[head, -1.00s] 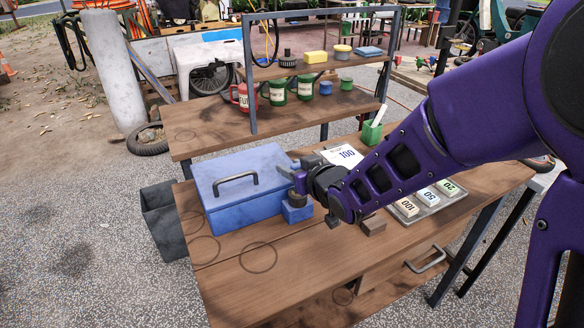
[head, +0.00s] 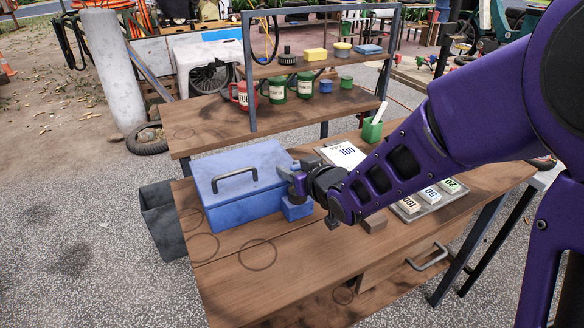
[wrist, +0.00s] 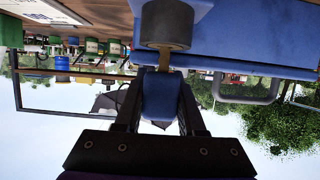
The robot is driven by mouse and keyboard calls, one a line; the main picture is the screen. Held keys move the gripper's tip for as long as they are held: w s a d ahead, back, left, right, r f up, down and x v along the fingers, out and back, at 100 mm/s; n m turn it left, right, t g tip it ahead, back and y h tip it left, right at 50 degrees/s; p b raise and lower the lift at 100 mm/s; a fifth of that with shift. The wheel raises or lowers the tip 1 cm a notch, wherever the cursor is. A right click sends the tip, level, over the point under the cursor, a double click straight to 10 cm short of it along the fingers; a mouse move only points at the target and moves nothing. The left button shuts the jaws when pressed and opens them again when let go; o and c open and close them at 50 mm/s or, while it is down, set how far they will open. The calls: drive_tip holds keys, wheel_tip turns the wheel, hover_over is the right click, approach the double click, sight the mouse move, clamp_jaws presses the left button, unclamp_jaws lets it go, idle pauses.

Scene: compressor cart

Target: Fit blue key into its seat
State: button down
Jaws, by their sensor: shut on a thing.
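The blue key (wrist: 161,97) is between the fingers of my gripper (wrist: 163,76) in the wrist view, and my gripper is shut on it. A short brass-coloured shaft runs from the key toward a dark grey round cylinder (wrist: 165,38). The shaft's end meets the cylinder in the picture; I cannot tell whether it is inside or only in front of it. In the head view my gripper (head: 292,181) is at the right side of the blue box (head: 235,212), just above a small blue block (head: 297,211). The key is hidden there.
The box has a dark handle (head: 236,180) on its lid. A tray (head: 430,206) with several numbered blocks, a clipboard (head: 341,153) and a green cup (head: 372,131) are on the wooden bench (head: 300,264). The bench front is mostly clear.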

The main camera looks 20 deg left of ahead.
drive_tip(key=shift+f, duration=0.2)
drive_tip(key=shift+r, duration=0.1)
drive_tip(key=shift+r, duration=0.4)
idle(0.8)
drive_tip(key=shift+f, duration=0.5)
idle(1.1)
drive_tip(key=shift+c, duration=2.1)
unclamp_jaws()
drive_tip(key=shift+f, duration=0.1)
drive_tip(key=shift+s, duration=0.1)
drive_tip(key=shift+d, duration=0.1)
